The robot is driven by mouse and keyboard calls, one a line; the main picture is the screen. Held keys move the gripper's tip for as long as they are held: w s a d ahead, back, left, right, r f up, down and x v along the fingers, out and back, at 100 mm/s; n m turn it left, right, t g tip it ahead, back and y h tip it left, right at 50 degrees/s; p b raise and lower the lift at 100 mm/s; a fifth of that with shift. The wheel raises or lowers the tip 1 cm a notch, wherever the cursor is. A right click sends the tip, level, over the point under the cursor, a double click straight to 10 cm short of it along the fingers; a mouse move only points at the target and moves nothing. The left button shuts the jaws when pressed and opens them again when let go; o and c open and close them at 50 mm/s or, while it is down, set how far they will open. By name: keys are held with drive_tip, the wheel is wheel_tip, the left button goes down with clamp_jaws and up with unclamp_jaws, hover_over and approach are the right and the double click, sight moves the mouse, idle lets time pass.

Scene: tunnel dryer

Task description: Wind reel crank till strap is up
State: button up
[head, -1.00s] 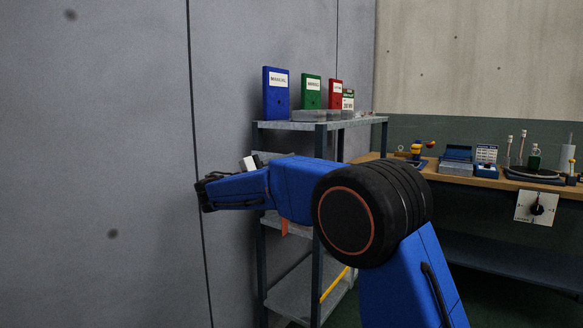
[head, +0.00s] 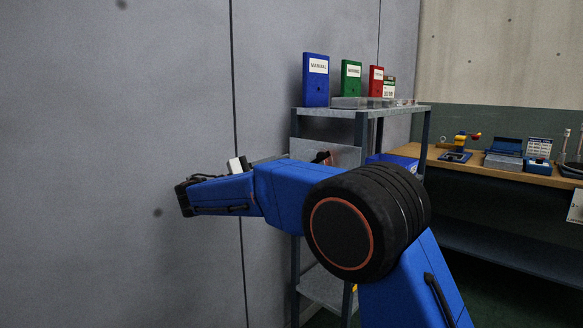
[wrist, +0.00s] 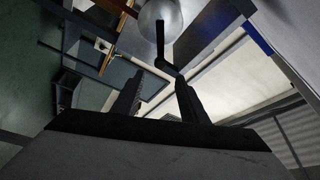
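In the wrist view my gripper (wrist: 159,78) shows two dark fingers standing apart, with nothing seen between them. Just beyond the fingertips is a thin black bent piece that looks like a crank (wrist: 161,48). It lies in front of a rounded silver body (wrist: 160,19) at the top edge, perhaps the reel. The crank's lower end is close to the right finger; I cannot tell whether they touch. In the head view my blue arm reaches left, and its fingers cannot be made out. I cannot make out the strap in either view.
A metal shelf rack (head: 345,111) stands behind my arm, with blue (head: 316,85), green (head: 351,82) and red (head: 376,85) manuals on top. A workbench (head: 545,180) with tools is at right. A grey wall panel (head: 110,120) fills the left.

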drive_tip(key=shift+s+a, duration=0.1)
drive_tip(key=shift+a, duration=0.05)
drive_tip(key=c, duration=0.7)
drive_tip(key=shift+d+r+n, duration=0.2)
drive_tip(key=shift+n, duration=0.5)
clamp_jaws()
wheel_tip(320, 180, up, 4)
drive_tip(key=s+d+n+t+y, duration=0.25)
drive_tip(key=n+t+y, duration=0.55)
drive_tip(key=n, duration=1.5)
drive_tip(key=w+d+h, duration=0.1)
drive_tip(key=w+d, duration=0.5)
drive_tip(key=w, duration=0.1)
drive_tip(key=shift+w+f+t, duration=0.3)
drive_tip(key=shift+t, duration=0.1)
